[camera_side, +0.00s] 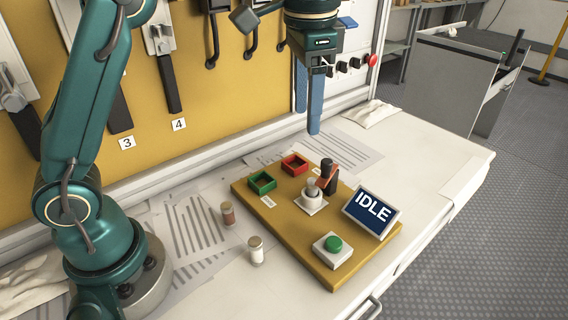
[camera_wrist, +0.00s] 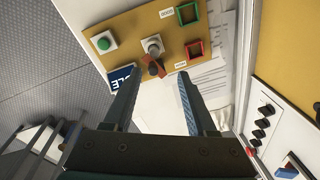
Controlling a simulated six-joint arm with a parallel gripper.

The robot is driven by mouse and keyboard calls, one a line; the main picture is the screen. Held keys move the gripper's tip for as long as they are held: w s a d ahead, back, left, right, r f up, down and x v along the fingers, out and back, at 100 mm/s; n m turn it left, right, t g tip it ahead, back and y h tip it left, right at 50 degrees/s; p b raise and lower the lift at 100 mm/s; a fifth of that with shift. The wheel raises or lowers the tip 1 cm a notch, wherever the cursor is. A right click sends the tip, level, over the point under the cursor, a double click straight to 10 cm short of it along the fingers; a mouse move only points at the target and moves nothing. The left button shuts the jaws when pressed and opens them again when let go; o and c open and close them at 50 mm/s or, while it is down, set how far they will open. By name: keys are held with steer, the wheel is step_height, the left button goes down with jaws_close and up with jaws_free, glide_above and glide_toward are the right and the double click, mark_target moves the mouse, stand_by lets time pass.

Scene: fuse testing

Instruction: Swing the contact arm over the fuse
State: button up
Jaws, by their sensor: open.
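The contact arm (camera_side: 329,182) is a short orange-red lever on a black post. It stands right behind the fuse socket on the yellow board, and also shows in the wrist view (camera_wrist: 155,67). A grey upright fuse (camera_side: 311,187) stands in the white socket (camera_side: 313,204); the fuse also shows in the wrist view (camera_wrist: 152,46). The lever lies close beside the fuse; I cannot tell whether they touch. My gripper (camera_side: 308,122) is open and empty, above and behind the board. In the wrist view its two fingers (camera_wrist: 158,78) are spread, with the lever just beyond their tips.
The yellow board (camera_side: 286,245) also holds a green tray (camera_side: 262,182), a red tray (camera_side: 295,165), a green button (camera_side: 333,243) and a screen (camera_side: 371,213) reading IDLE. Two loose fuses (camera_side: 228,214) (camera_side: 256,250) stand left of the board. Papers lie behind it.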

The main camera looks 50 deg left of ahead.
glide_above(327, 160)
steer(key=shift+g+h, duration=0.4)
step_height(327, 160, down, 5)
steer(key=shift+d+r, duration=0.15)
steer(key=shift+r, duration=0.05)
steer(key=shift+f, duration=2.9)
jaws_close()
